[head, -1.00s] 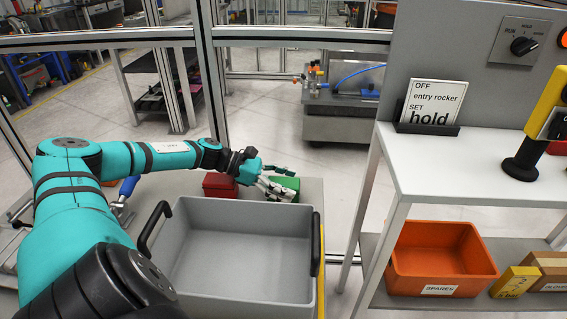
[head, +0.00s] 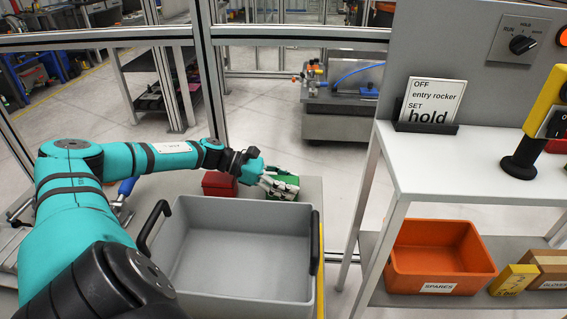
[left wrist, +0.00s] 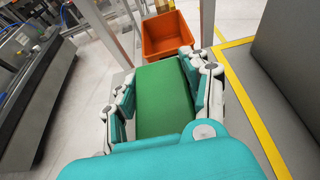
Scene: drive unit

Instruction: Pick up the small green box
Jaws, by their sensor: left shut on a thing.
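The small green box (head: 287,181) stands on the grey table top behind the grey bin, at the right of a red box. My left gripper (head: 277,184) reaches it from the left and is shut on it. In the left wrist view the green box (left wrist: 163,95) lies between the two fingers of my left gripper (left wrist: 160,98), with finger pads against both sides. The near end of the box is hidden by the gripper body. My right gripper is not in view.
The red box (head: 219,184) sits close beside my left gripper. A large empty grey bin (head: 240,243) with black handles stands in front. An orange spares bin (head: 440,258) is on the lower shelf at right, under a white shelf (head: 470,165) with a sign.

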